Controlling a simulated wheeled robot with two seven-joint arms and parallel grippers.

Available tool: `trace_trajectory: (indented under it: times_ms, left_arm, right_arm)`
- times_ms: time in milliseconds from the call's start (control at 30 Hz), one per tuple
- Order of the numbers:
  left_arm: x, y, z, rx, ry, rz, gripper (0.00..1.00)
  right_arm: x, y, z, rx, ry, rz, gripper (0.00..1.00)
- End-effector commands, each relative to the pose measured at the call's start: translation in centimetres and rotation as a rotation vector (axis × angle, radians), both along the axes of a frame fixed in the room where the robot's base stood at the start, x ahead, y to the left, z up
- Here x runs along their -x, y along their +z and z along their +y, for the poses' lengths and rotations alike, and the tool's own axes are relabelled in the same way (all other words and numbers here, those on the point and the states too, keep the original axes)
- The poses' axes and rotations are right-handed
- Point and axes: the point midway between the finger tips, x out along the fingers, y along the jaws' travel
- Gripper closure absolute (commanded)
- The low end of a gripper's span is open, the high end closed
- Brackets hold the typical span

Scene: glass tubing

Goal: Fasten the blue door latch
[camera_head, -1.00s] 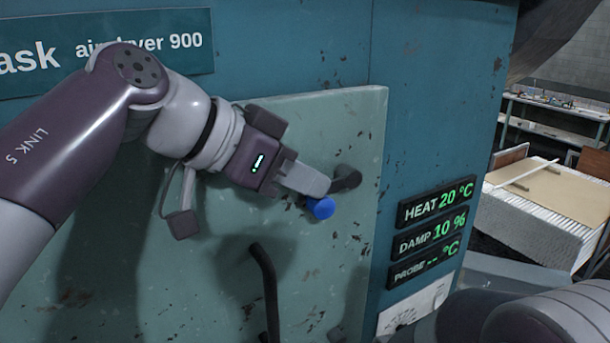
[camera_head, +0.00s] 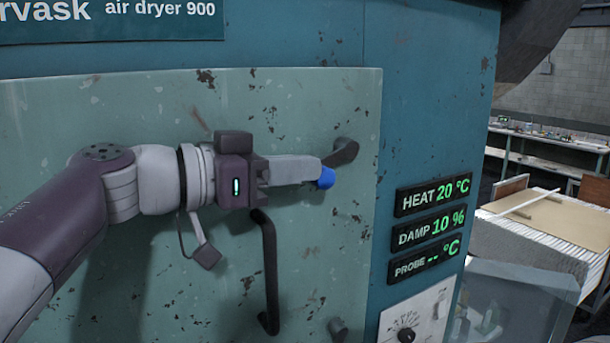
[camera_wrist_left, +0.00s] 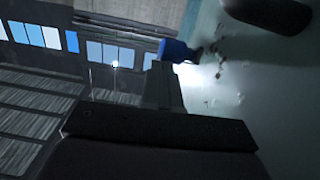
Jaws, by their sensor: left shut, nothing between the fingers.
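The blue latch knob (camera_head: 327,178) is on the pale green door (camera_head: 110,110) of the air dryer, near the door's right edge. A dark grey fitting (camera_head: 343,152) sticks out from the door just above and right of it. My left gripper (camera_head: 318,170) is shut and empty, its fingertips right at the blue knob and partly in front of it. Whether they touch is unclear. In the left wrist view the blue latch (camera_wrist_left: 178,50) shows beside the finger tips (camera_wrist_left: 163,80). My right gripper is not in view.
A dark vertical handle (camera_head: 268,275) is on the door below my left gripper. A second dark fitting (camera_head: 338,328) sits lower on the door. Display panels (camera_head: 430,228) and a dial plate (camera_head: 415,318) are to the right. Benches stand at the far right.

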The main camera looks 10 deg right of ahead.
Motion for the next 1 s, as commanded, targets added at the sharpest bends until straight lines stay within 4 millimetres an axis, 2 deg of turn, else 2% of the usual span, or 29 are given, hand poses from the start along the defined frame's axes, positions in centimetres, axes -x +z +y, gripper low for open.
trace_trajectory:
  times_ms: [100,500,1000]
  left_arm:
    - [-0.2,-1.1,-0.1,0.009,-0.002,-0.002,1.0]
    - [-0.4,-3.2,-0.7,0.007,-0.003,-0.001,1.0]
    - [-0.5,-4.0,-1.0,0.007,-0.003,-0.001,1.0]
  right_arm:
    - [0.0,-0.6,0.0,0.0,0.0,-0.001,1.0]
    - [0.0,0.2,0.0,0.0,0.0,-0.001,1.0]
    - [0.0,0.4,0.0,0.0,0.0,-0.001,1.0]
